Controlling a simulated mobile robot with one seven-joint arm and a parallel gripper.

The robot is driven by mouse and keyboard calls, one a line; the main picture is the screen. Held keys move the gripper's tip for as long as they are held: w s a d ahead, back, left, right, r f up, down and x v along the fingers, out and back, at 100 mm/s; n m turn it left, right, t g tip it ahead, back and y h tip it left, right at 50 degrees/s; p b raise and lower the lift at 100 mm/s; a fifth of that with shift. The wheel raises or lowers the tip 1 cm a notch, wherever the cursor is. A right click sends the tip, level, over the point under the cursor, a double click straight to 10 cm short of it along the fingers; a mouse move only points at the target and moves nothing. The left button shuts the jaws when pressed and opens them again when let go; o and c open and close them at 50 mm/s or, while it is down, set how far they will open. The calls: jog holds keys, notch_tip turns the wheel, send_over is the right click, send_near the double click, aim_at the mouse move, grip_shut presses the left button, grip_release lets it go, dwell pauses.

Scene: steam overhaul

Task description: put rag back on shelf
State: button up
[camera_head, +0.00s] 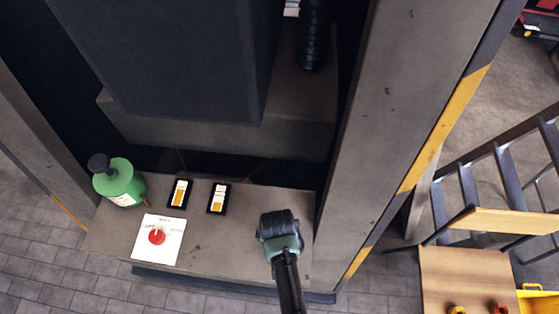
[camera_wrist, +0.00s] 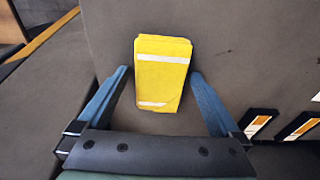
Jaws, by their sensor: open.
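A yellow folded rag (camera_wrist: 163,82) with white bands near two ends lies flat on a grey-brown surface in the wrist view. My gripper (camera_wrist: 160,74) is open, with one blue finger on either side of the rag. Both fingers look apart from it, though the height above it is hard to tell. In the head view my gripper (camera_head: 280,226) is over the right part of a grey ledge (camera_head: 212,247). The rag does not show there; my gripper and arm probably cover it. I cannot tell which surface is the task's shelf.
On the ledge are a green bottle (camera_head: 120,183) with a dark cap, a white plate with a red knob (camera_head: 157,237), and two small dark-framed panels (camera_head: 179,193) (camera_head: 218,197). A grey pillar (camera_head: 385,130) rises at right. Beyond it are stairs and a wooden table (camera_head: 462,280).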

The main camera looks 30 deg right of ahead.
notch_tip(320, 180, up, 12)
jog(key=s, duration=0.1)
jog(key=shift+a+p, duration=0.3)
jog(key=shift+a, duration=0.1)
jog(key=shift+s+r, duration=0.1)
jog(key=w+a+r+n+t, duration=0.3)
jog(key=w+r+t, duration=0.4)
jog(key=w+r, duration=1)
jog(key=w+a+r+n+t, duration=0.1)
jog(key=w+a+r+t, duration=0.15)
jog(key=r, duration=0.65)
jog(key=w+a+r+n+t, duration=0.15)
jog(key=r+t, duration=0.25)
jog(key=r, duration=0.6)
jog(key=s+a+r+n+t, duration=0.1)
jog(key=s+a+r+t, duration=0.15)
jog(key=r, duration=0.65)
jog(key=s+a+r+t, duration=0.1)
jog(key=r+t, duration=0.3)
jog(key=r, duration=0.5)
jog(key=s+r+t, duration=0.6)
jog(key=s+r, duration=0.4)
jog(key=r, duration=0.5)
jog(key=shift+s+d+r+y, duration=0.2)
jog(key=shift+s+y, duration=0.05)
jog(key=shift+y, duration=0.15)
